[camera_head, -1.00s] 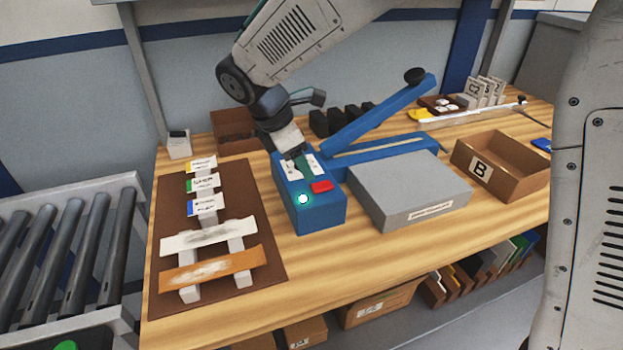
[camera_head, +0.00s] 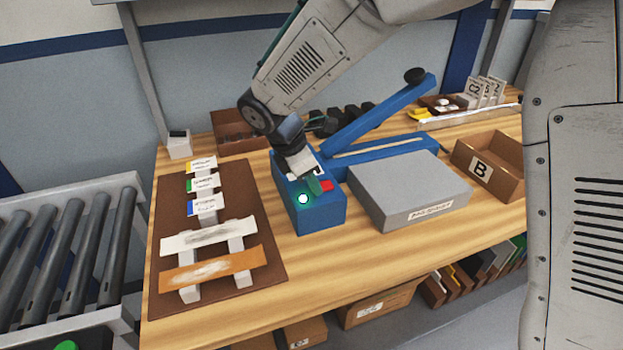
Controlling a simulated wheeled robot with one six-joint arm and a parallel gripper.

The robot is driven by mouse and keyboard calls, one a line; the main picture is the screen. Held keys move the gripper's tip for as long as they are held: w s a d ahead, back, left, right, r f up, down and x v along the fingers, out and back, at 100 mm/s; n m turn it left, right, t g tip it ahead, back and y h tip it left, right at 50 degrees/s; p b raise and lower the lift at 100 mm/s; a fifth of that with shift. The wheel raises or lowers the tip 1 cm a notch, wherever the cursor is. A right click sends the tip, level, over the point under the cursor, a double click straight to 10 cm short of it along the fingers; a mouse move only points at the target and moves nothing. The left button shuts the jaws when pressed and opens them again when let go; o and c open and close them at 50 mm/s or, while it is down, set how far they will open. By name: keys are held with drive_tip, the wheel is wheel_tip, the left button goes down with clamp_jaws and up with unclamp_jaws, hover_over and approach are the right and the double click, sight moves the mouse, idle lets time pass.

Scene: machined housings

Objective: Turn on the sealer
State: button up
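The sealer is blue, with a control box (camera_head: 318,215) at its front end and a long arm (camera_head: 380,112) raised to the right, ending in a black knob. A round green light (camera_head: 303,198) glows on the box, and a red switch (camera_head: 327,186) sits on its top, partly hidden by my gripper. My gripper (camera_head: 314,186) points down at the top of the box, its tip beside the red switch. I cannot tell whether it touches the switch, or whether its fingers are open or shut.
A grey block (camera_head: 410,185) stands right of the control box, with a cardboard bin marked B (camera_head: 505,185) beyond it. A brown mat (camera_head: 260,285) with labelled pouches and strips on a rack lies to the left. A roller conveyor (camera_head: 60,250) is at far left.

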drive_tip(key=shift+s+a+f+h, duration=0.1)
drive_tip(key=shift+a+f+h, duration=0.1)
drive_tip(key=shift+h, duration=0.4)
drive_tip(key=shift+a+f+t+h, duration=0.1)
drive_tip(key=shift+t+h, duration=0.3)
drive_tip(key=shift+h, duration=0.3)
drive_tip(key=o, duration=1)
drive_tip(key=v, duration=0.8)
